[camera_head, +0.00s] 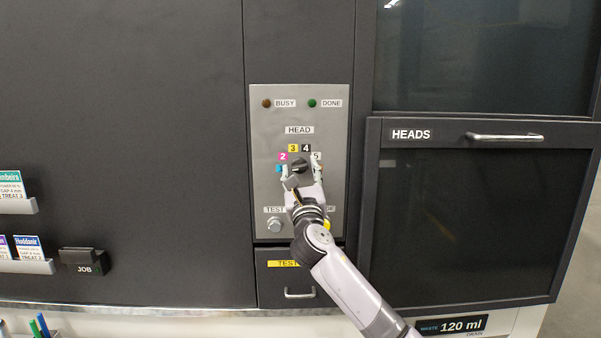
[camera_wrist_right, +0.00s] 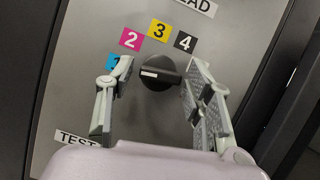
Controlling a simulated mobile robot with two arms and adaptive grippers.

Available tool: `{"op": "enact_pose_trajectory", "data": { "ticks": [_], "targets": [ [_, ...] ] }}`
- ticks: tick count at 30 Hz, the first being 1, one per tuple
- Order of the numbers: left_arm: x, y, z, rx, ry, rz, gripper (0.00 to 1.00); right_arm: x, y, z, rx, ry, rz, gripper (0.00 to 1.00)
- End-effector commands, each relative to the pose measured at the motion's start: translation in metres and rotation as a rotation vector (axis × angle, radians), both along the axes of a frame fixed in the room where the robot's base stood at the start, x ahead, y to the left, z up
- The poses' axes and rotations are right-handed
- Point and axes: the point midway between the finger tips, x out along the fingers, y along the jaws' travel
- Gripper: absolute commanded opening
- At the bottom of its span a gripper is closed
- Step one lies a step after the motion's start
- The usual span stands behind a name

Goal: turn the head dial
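The head dial is a black round knob (camera_head: 299,167) on the grey control panel (camera_head: 262,130), under the "HEAD" label. In the right wrist view the dial (camera_wrist_right: 158,73) has a white mark on its left part, pointing left towards the partly hidden cyan 1 (camera_wrist_right: 112,61). Around it are the magenta 2 (camera_wrist_right: 131,39), yellow 3 (camera_wrist_right: 159,29) and black 4 (camera_wrist_right: 185,41). My right gripper (camera_head: 302,174) is open, one finger on each side of the dial; I cannot tell whether they touch it. My left gripper is not in view.
Above the dial are the BUSY lamp (camera_head: 267,103) and DONE lamp (camera_head: 312,103). A round button (camera_head: 274,225) by the "TEST" label is below left. A drawer handle (camera_head: 300,293) is below. The HEADS door (camera_head: 450,220) stands to the right of the panel.

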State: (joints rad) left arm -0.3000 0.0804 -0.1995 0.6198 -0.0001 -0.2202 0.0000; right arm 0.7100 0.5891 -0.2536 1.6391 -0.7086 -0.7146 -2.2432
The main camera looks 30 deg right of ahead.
Motion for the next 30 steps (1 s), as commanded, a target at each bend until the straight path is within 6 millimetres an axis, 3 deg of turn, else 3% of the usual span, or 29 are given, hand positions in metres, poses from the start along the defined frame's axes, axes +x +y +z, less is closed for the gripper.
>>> {"op": "enact_pose_trajectory", "data": {
  "ticks": [17,30],
  "targets": [
    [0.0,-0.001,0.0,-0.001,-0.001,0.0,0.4,0.0,0.0,0.0,0.0,0.0,0.0,0.07],
    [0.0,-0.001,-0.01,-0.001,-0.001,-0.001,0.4,0.0,0.001,-0.002,0.087,-0.054,0.001,0.07]
  ]
}}
